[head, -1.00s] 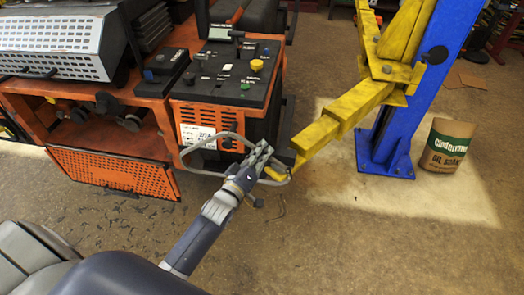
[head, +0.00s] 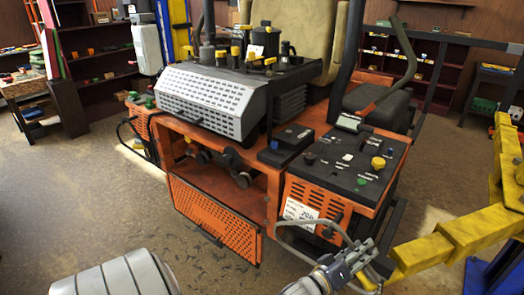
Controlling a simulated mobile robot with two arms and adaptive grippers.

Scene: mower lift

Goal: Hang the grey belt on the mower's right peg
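The grey belt (head: 296,221) is a thin loop in front of the orange mower's (head: 218,222) right-hand side, low in the head view. My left gripper (head: 362,255) appears shut on the belt, whose loop shows on both sides of the fingers. The belt's left end lies in front of the mower's vented side panel with the white label (head: 300,211). I cannot tell whether it touches the panel. I cannot clearly make out the mower's right peg. My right gripper is not in view.
A yellow lift arm (head: 455,237) reaches in from the right, close beside my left gripper. A black control panel (head: 345,165) with coloured knobs tops the mower's right side. Shelves (head: 105,68) stand at the back. The floor (head: 90,195) at left is clear.

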